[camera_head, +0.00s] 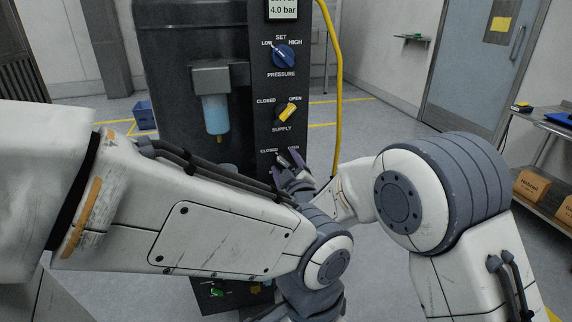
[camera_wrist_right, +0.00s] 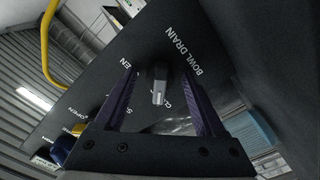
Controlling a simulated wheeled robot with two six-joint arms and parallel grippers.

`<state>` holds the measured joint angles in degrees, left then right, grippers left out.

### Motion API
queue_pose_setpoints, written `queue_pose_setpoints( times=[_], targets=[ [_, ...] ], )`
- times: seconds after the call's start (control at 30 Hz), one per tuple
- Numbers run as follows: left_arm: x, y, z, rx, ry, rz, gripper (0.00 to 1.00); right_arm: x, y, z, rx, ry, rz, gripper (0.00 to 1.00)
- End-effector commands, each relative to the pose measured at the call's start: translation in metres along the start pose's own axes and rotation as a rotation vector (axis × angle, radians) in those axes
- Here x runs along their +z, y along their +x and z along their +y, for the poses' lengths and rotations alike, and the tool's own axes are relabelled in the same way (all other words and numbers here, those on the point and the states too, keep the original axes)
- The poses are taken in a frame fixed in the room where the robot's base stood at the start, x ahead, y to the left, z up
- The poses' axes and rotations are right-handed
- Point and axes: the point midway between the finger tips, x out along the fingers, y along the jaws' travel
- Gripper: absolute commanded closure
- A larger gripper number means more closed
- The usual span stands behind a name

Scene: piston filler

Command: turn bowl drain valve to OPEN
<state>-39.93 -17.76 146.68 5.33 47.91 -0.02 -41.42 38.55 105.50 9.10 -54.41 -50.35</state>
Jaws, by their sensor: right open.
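The bowl drain valve knob (camera_wrist_right: 158,84) is dark with a pale bar end. It sits on the dark panel beside the printed words BOWL DRAIN. Its pale end points down in the right wrist view, towards a partly hidden label starting with C. My right gripper (camera_wrist_right: 160,100) is open, with one finger on each side of the knob and visible gaps between. In the head view my right gripper (camera_head: 288,160) is at the panel below the supply knob, under the CLOSED and OPEN labels, and mostly covers the valve. My left arm crosses the foreground; its gripper does not show.
Above are the yellow supply knob (camera_head: 287,113) and blue pressure knob (camera_head: 284,56). A blue filter bowl (camera_head: 216,114) hangs left of the panel. A yellow hose (camera_head: 337,80) runs down the right side. A shelf cart (camera_head: 545,180) stands at far right.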

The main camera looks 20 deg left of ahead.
Motion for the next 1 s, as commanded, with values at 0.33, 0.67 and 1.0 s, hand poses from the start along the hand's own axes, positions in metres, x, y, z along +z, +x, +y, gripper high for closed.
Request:
queue_pose_setpoints(
  times=[0.33,0.67,1.0],
  targets=[
    [0.000,0.000,0.000,0.000,0.000,0.000,0.50,0.000,0.000,0.000,0.000,0.001,0.000,1.00],
    [0.001,0.008,-0.001,0.000,0.000,0.000,0.50,0.002,0.000,-0.001,0.000,0.084,-0.001,1.00],
    [0.002,0.030,-0.002,0.000,0.000,0.000,0.50,0.002,0.000,-0.002,0.002,0.357,0.001,1.00]
  ],
)
